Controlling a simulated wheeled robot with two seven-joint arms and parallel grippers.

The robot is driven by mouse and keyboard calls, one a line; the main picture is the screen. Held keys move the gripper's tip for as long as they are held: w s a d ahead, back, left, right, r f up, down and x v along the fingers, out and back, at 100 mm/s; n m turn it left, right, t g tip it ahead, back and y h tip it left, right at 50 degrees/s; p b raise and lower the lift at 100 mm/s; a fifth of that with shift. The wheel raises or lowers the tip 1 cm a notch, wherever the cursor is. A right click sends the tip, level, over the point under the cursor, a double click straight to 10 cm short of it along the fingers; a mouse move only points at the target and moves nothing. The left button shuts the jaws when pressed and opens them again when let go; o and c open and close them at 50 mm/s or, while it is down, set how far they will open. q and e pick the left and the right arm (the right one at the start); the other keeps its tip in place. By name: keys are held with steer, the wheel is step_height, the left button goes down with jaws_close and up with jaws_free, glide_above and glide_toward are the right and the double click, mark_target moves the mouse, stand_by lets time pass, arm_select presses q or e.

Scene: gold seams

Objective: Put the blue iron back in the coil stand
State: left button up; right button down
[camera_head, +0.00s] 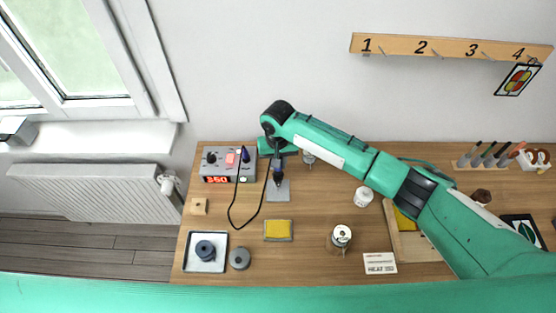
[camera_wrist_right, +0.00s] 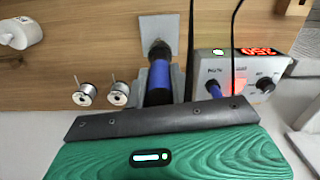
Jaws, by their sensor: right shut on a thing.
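The blue iron (camera_wrist_right: 158,78) is held between the grey fingers of my right gripper (camera_wrist_right: 164,85), which is shut on its handle. In the head view the iron (camera_head: 278,179) shows as a dark piece below the end of my right arm, over a grey plate (camera_head: 278,195) that looks like the coil stand's base. The plate (camera_wrist_right: 157,26) also shows beyond the iron's dark front end in the wrist view. I cannot make out the coil, nor whether the iron touches the stand. My left gripper is not in view.
The control box (camera_head: 229,166) with a red display stands just left of the plate, and a black cable (camera_head: 231,210) loops in front. A yellow sponge tray (camera_head: 278,230) lies nearer. Solder spools (camera_wrist_right: 118,93) stand close beside the gripper. My arm crosses the table's right side.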

steer(key=c, duration=0.7)
jaws_free()
steer(key=shift+o, duration=0.2)
steer(key=shift+r+p, duration=0.9)
steer(key=shift+r, duration=2.6)
